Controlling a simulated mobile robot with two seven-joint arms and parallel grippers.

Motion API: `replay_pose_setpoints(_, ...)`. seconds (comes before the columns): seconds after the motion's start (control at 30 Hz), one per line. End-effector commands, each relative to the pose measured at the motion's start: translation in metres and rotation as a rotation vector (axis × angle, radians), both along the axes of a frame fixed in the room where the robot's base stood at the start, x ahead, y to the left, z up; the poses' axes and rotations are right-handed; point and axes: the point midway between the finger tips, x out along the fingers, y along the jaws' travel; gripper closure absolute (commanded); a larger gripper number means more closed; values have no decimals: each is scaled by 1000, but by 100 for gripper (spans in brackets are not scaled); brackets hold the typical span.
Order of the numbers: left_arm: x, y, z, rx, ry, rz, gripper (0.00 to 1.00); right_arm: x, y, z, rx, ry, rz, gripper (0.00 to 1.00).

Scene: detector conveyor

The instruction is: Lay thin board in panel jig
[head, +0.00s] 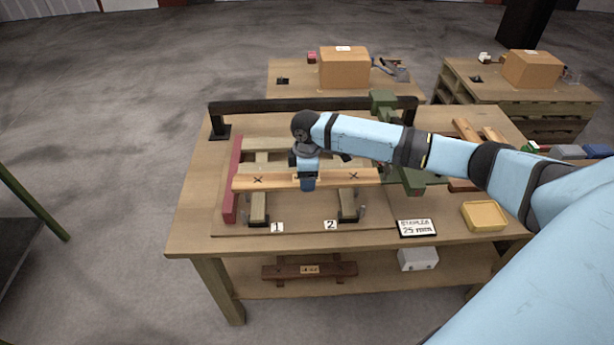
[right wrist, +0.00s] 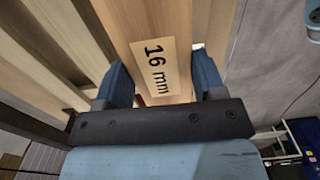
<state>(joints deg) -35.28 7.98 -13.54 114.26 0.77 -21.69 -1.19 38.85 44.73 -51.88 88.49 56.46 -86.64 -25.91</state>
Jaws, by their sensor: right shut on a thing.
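My right gripper (head: 307,184) is shut on the thin board (head: 345,177), near the board's middle. In the right wrist view a "16 mm" label shows on the board (right wrist: 145,25), between the blue fingers (right wrist: 162,88). The board lies crosswise over the panel jig (head: 225,215), above supports marked 1 and 2, its left end close to the red side rail (head: 232,190). I cannot tell whether it touches the supports. My left gripper is not in view.
A dark bar (head: 290,104) spans the back of the bench, and a green fixture (head: 384,102) stands right of the jig. A "25 mm" sign (head: 416,228) and a yellow tray (head: 484,215) are at front right. Loose boards (head: 466,129) lie behind my arm.

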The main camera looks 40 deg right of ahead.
Motion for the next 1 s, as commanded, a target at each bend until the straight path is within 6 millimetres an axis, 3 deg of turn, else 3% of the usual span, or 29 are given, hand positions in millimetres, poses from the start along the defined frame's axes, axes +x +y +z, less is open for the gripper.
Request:
replay_pose_setpoints(0.27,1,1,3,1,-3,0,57,0,0,1,0,-1,-2,65)
replay_pose_setpoints(0.5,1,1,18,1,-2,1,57,-1,0,5,1,-2,-3,65)
replay_pose_setpoints(0.8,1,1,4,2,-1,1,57,-1,-1,-33,1,-1,-4,65)
replay_pose_setpoints(1.0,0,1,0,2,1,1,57,-1,0,-46,1,-2,-3,65)
